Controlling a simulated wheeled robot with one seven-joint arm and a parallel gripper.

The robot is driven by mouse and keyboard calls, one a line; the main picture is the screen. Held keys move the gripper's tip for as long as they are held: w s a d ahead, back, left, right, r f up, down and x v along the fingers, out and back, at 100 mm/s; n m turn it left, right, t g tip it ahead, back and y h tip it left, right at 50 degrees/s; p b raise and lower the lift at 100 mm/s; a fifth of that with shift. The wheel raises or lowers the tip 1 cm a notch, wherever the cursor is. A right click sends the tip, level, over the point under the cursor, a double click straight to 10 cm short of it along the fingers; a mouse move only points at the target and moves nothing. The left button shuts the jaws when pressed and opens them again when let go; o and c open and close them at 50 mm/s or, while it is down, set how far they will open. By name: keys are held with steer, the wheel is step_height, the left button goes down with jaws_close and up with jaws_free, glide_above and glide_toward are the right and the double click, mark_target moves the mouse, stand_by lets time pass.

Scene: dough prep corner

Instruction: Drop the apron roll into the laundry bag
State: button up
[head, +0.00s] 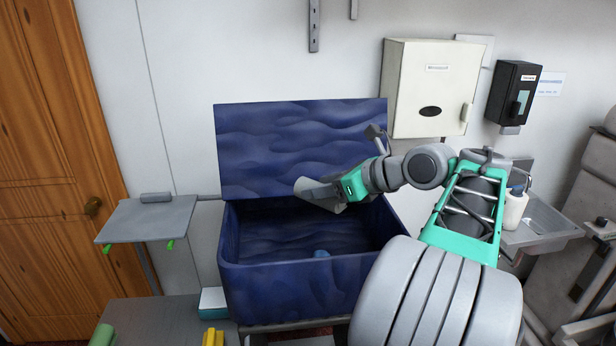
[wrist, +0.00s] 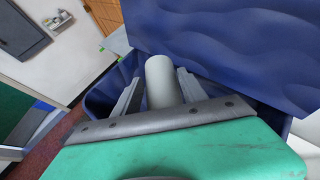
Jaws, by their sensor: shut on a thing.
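The laundry bag (head: 290,292) is a dark blue, box-shaped container with its lid (head: 290,135) raised at the back, in the middle of the head view. My gripper (head: 312,192) reaches in from the right and is over the bag's open mouth. In the wrist view my gripper (wrist: 158,85) is shut on the apron roll (wrist: 160,72), a plain pale grey cylinder between the two fingers. The bag's blue wall (wrist: 100,103) shows behind and below it. In the head view the roll is hard to tell from the grey fingers.
A counter (head: 160,318) is at front left.

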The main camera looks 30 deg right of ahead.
mark_target(321, 209)
steer(key=shift+s+a+f, duration=0.1)
steer(key=shift+a+f, duration=0.05)
steer(key=shift+f, duration=2.7)
steer(key=o, duration=1.5)
